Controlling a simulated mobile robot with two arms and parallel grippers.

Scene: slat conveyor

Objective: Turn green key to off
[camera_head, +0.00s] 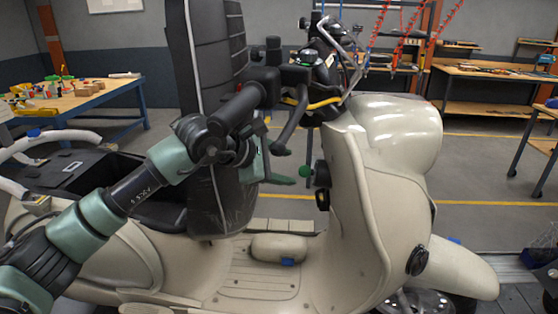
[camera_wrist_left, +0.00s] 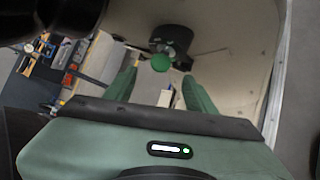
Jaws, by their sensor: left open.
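The green key (camera_head: 305,171) sticks out from a dark round lock on the rear face of the beige scooter's (camera_head: 361,196) front shield. In the left wrist view the green key (camera_wrist_left: 161,62) shows as a round green end in front of the dark lock housing (camera_wrist_left: 172,41). My left gripper (camera_head: 286,180) is just left of the key, its green fingers pointing toward it with a small gap. In the wrist view the left gripper (camera_wrist_left: 159,73) is open, and the key appears between its fingertips, apart from both. My right gripper is not seen.
The handlebar with its dark grip and lever (camera_head: 290,122) hangs just above my left gripper. The tall black seat (camera_head: 212,95) stands behind my left forearm. The scooter's footboard (camera_head: 256,285) is below. Blue workbenches (camera_head: 85,98) stand farther back.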

